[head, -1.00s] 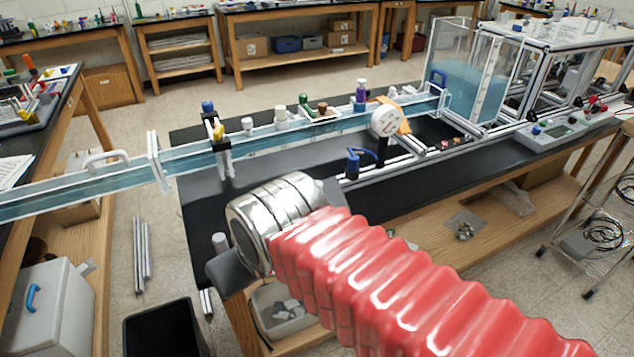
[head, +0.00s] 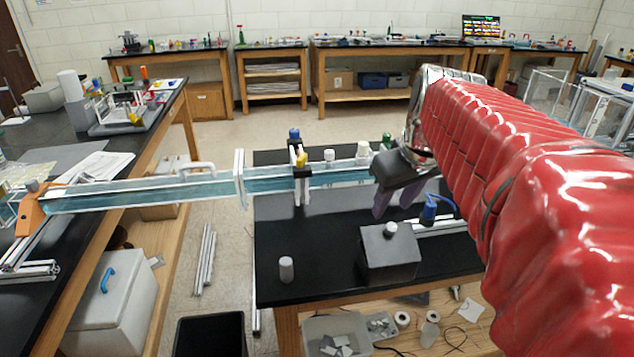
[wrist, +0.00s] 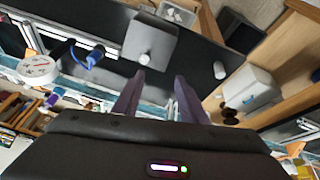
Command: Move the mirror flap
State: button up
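I cannot tell for certain which thing is the mirror flap. A grey panel or box with a white knob, possibly the flap, stands on the black bench in the head view (head: 388,256); it also shows in the wrist view (wrist: 152,40). Its white knob (head: 391,229) is on top, seen near my fingertips in the wrist view (wrist: 144,59). My gripper (head: 394,207) hangs above and behind this grey piece in the head view. Its two purple fingers are apart and empty in the wrist view (wrist: 160,76). No contact shows.
A long clear water channel (head: 140,190) crosses the bench behind, with clamps (head: 299,165). A blue fitting with a hose (head: 430,210) stands right of my gripper. A small white cylinder (head: 286,268) stands at the bench's left front. The bench between is clear.

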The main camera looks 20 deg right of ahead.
jog(key=d, duration=0.3)
jog(key=shift+d+r, duration=0.4)
